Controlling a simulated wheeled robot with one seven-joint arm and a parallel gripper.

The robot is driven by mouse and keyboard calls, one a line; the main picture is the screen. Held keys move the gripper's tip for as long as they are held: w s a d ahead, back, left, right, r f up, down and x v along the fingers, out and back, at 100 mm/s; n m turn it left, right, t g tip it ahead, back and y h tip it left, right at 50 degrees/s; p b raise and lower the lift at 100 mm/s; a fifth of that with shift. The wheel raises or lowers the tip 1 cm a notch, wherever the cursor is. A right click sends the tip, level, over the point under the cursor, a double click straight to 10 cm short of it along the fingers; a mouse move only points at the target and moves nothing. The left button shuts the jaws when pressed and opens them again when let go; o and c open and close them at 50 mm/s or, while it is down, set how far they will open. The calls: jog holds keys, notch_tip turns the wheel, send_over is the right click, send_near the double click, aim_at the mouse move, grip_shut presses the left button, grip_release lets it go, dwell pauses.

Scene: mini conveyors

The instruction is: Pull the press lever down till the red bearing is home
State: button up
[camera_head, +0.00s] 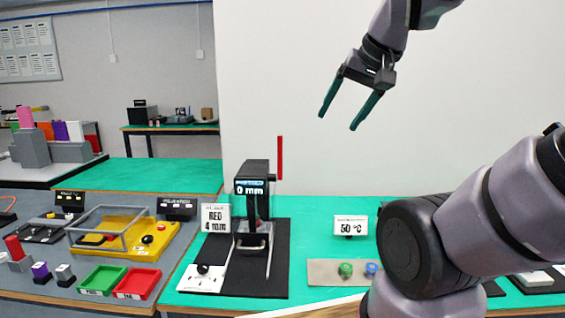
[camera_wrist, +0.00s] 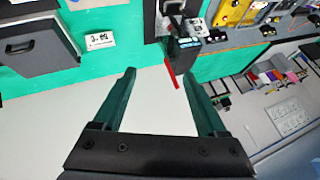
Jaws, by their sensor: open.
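The black press (camera_head: 252,205) stands upright on a dark mat on the green table, with a display reading 0 mm. Its red lever (camera_head: 280,158) points straight up from the right side of the press head. A card beside it reads RED 4 mm. My gripper (camera_head: 338,121) is open and empty, high up and to the right of the lever, apart from it. In the wrist view the red lever (camera_wrist: 171,74) shows beyond the open fingers (camera_wrist: 160,72), with the press (camera_wrist: 180,40) behind it. I cannot make out the red bearing clearly.
A sign reading 50 °C (camera_head: 350,225) and a panel with green and blue knobs (camera_head: 358,270) stand right of the press. A yellow fixture (camera_head: 150,255) and green and red trays (camera_head: 137,283) lie to the left. The air around the lever is free.

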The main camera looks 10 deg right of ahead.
dwell(0.3)
jog(key=shift+c, duration=1)
jog(key=shift+w+r, duration=0.15)
jog(key=shift+c, duration=0.8)
jog(key=n+g+h, duration=0.1)
jog(key=g+h, duration=0.1)
jog(key=g, duration=0.5)
send_over(280, 150)
jog(key=f, duration=0.6)
jog(key=shift+w+d+f, duration=0.1)
jog(key=shift+w+d, duration=0.05)
jog(key=shift+w, duration=0.1)
jog(key=shift+w+f, duration=0.1)
jog(key=shift+f, duration=0.1)
notch_tip(280, 150, down, 11)
jog(key=shift+r, duration=0.2)
